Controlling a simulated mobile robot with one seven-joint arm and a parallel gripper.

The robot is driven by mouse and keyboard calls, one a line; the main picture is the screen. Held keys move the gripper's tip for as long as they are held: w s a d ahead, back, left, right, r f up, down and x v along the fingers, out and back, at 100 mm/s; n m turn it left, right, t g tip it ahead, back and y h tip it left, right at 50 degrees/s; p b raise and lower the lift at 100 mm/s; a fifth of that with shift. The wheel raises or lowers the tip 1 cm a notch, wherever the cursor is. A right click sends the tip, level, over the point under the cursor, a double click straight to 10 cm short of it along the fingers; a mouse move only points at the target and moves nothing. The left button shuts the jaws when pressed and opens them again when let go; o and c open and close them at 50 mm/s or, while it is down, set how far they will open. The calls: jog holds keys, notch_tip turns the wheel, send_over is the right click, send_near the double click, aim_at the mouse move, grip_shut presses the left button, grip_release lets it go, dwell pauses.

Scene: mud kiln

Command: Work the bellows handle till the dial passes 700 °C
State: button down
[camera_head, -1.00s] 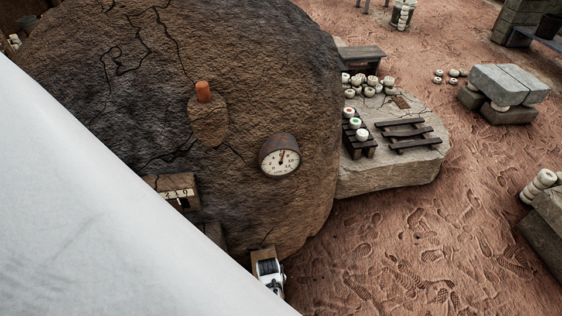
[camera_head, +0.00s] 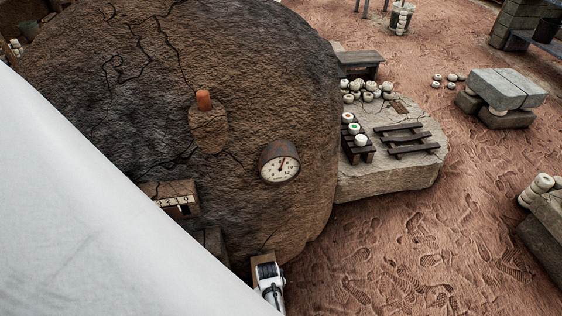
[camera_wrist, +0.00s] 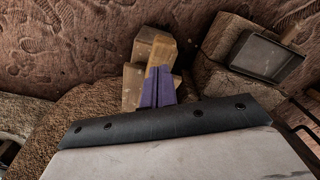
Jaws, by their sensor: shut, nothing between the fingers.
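The round dial (camera_head: 280,162) is set in the kiln wall in the head view. Its needle points up and slightly right; its numbers are too small to read surely. In the wrist view my gripper (camera_wrist: 157,87) has its purple fingers together, with nothing between them. A wooden block with a lighter upright piece (camera_wrist: 160,52) stands right at the fingertips and may be the bellows handle. I cannot tell whether the fingers touch it. In the head view a wooden piece (camera_head: 263,259) shows beside my arm at the kiln's foot. The bellows are not clearly seen.
The kiln (camera_head: 260,80) fills the head view's middle, with an orange plug (camera_head: 203,100) and a numbered wooden plate (camera_head: 177,198). A stone slab (camera_head: 385,180) with jars and racks stands right. A dark-framed box (camera_wrist: 266,55) lies right in the wrist view. Sandy ground is open at lower right.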

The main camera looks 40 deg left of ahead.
notch_tip(320, 180, down, 8)
jog(key=b, duration=0.6)
jog(key=shift+f+b, duration=0.1)
jog(key=shift+b, duration=0.3)
notch_tip(320, 180, up, 9)
jog(key=p, duration=0.8)
jog(key=shift+f, duration=0.35)
notch_tip(320, 180, down, 8)
jog(key=b, duration=0.6)
jog(key=shift+b, duration=0.3)
notch_tip(320, 180, up, 8)
jog(key=p, duration=0.8)
jog(key=shift+r, duration=0.2)
jog(key=shift+f, duration=0.1)
